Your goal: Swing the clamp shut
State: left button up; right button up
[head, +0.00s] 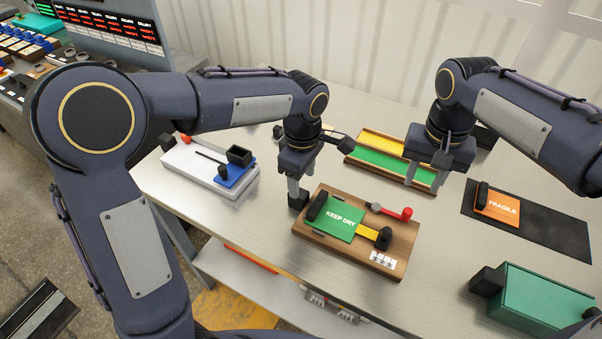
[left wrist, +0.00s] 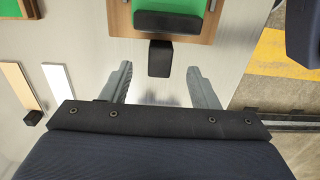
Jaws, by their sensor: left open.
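A wooden board (head: 393,262) on the table carries a green "KEEP DRY" card (head: 340,217), with a black block at its left edge. A clamp lever with a red handle (head: 397,212) lies across the board's back right part, its handle pointing right. My left gripper (head: 298,198) is beside the board's left edge, pointing down. In the left wrist view my left gripper (left wrist: 160,78) has its fingers apart, with a black block (left wrist: 160,58) just ahead between them, not gripped. My right gripper (head: 427,178) is open and empty over the green and yellow tray.
The green and yellow tray (head: 373,165) lies behind the board. A white fixture with a blue part (head: 228,178) is at left. A black mat (head: 543,240) with an orange "FRAGILE" card (head: 497,207) and a green box (head: 545,299) are at right. Bare table surrounds the board.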

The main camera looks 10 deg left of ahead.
aim_at(302, 193)
pick_arm(q)
notch_tip(302, 193, down, 7)
jog(key=shift+f, duration=0.15)
dwell(0.4)
jog(key=c, duration=1.1)
grip_shut()
pick_arm(e)
jog(key=c, duration=0.8)
jog(key=n, duration=0.1)
jog(key=a+n, duration=0.1)
jog(key=n, duration=0.2)
jog(key=shift+s+a+f+h, duration=0.15)
jog(key=shift+s+a+h, duration=0.05)
jog(key=shift+s+h, duration=0.2)
jog(key=s+a+n+h, duration=0.1)
jog(key=n, duration=0.6)
jog(key=s+a+n+t+h, duration=0.1)
jog(key=a+n, duration=0.1)
jog(key=n, duration=0.5)
jog(key=a+n+t+h, duration=0.1)
jog(key=a+n, duration=0.1)
jog(key=n, duration=0.5)
jog(key=shift+s, duration=0.4)
jog(key=shift+d, duration=0.1)
